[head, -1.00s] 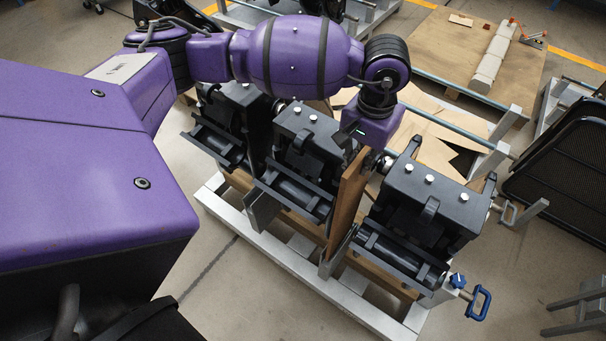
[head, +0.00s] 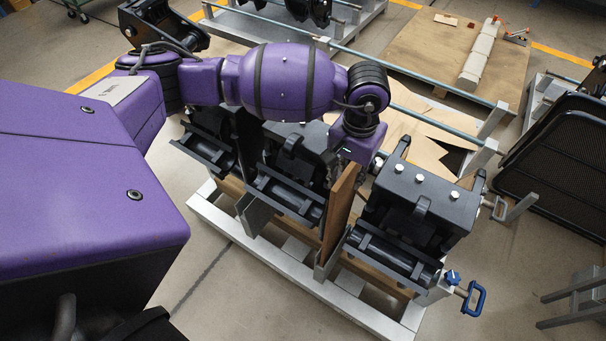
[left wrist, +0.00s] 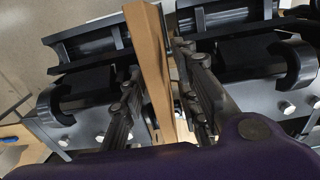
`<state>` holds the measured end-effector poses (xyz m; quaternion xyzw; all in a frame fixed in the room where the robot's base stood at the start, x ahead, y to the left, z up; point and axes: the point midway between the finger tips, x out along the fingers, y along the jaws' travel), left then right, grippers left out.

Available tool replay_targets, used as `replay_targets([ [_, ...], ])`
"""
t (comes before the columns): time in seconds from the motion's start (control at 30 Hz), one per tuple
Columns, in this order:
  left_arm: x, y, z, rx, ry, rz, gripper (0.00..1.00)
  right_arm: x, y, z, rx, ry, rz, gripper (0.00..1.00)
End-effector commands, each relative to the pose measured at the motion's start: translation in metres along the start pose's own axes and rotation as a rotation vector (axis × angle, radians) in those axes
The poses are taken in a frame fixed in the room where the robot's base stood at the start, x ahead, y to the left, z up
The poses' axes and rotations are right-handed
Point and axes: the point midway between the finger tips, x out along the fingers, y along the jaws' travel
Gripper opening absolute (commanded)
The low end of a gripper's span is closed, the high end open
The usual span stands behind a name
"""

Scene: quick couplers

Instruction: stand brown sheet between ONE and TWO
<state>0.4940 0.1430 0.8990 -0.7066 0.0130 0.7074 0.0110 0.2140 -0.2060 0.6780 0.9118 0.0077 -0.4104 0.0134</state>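The brown sheet (head: 339,212) is upright between the middle coupler (head: 291,180) and the right coupler (head: 415,215) in the head view. Its lower end is beside a grey upright plate (head: 329,266); I cannot tell whether it touches the rack. My left gripper (head: 350,172) is shut on its upper edge from above. In the left wrist view the fingers (left wrist: 160,88) lie on both sides of the sheet (left wrist: 148,50), with couplers close on each side. No ONE or TWO label is readable. My right gripper is out of view.
The couplers stand on a pale metal rack (head: 290,287). A blue handle (head: 474,298) sticks out at right. Cardboard scraps (head: 425,147) lie behind. A black mesh panel (head: 560,150) is at right.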

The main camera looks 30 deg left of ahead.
Motion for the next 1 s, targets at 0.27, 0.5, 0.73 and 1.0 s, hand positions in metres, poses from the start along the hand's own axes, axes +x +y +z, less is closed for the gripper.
replay_targets([
  [0.27, -0.012, 0.001, -0.003, 0.001, 0.007, 0.0, 0.29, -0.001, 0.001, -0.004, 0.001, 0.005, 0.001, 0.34],
  [0.5, -0.057, 0.001, -0.003, 0.002, 0.008, 0.0, 0.29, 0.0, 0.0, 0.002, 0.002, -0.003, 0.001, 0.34],
  [0.73, -0.102, 0.001, -0.002, 0.002, 0.006, 0.0, 0.29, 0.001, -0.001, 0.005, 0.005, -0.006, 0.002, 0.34],
  [1.0, -0.125, 0.0, -0.001, 0.001, 0.004, -0.001, 0.29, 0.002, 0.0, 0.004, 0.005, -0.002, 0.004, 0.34],
])
